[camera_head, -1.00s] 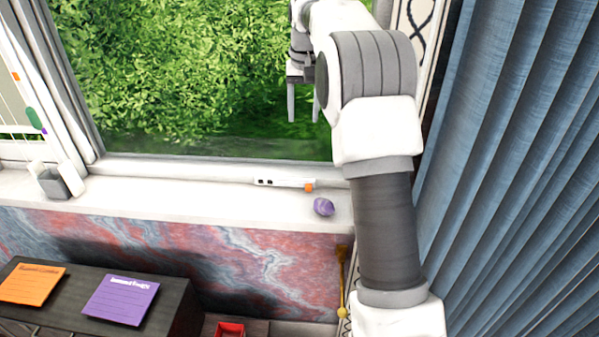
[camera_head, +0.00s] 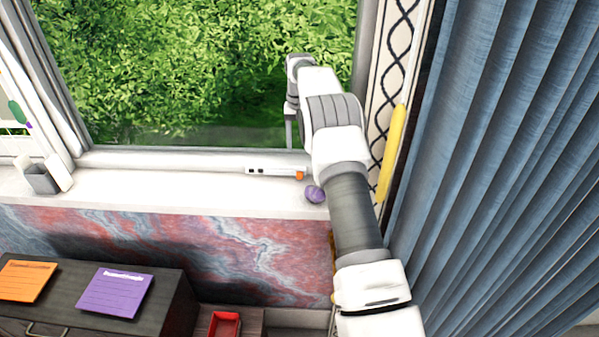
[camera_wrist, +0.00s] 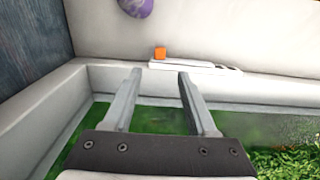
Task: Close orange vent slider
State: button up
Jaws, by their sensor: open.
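The orange vent slider (camera_head: 300,175) is a small orange knob at the right end of a white vent strip (camera_head: 272,171) with dark slots, along the window side of the sill. In the wrist view the orange slider (camera_wrist: 160,54) sits at the left end of the white strip (camera_wrist: 195,67). My gripper (camera_wrist: 160,74) is open and empty; the slider appears just beyond and between its fingertips, with a gap. In the head view my gripper (camera_head: 289,132) hangs before the window, above the strip; one finger is mostly hidden.
A purple object (camera_head: 314,194) lies on the sill (camera_head: 170,190) close to the slider; it also shows in the wrist view (camera_wrist: 136,6). A blue curtain (camera_head: 480,180) hangs right of my arm. A grey-white holder (camera_head: 42,178) stands at the sill's left end. The sill between is clear.

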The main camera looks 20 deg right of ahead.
aim_at(299, 173)
notch_tip(299, 173, down, 11)
jog(key=shift+r, duration=0.2)
grip_shut()
dwell(0.3)
dwell(1.2)
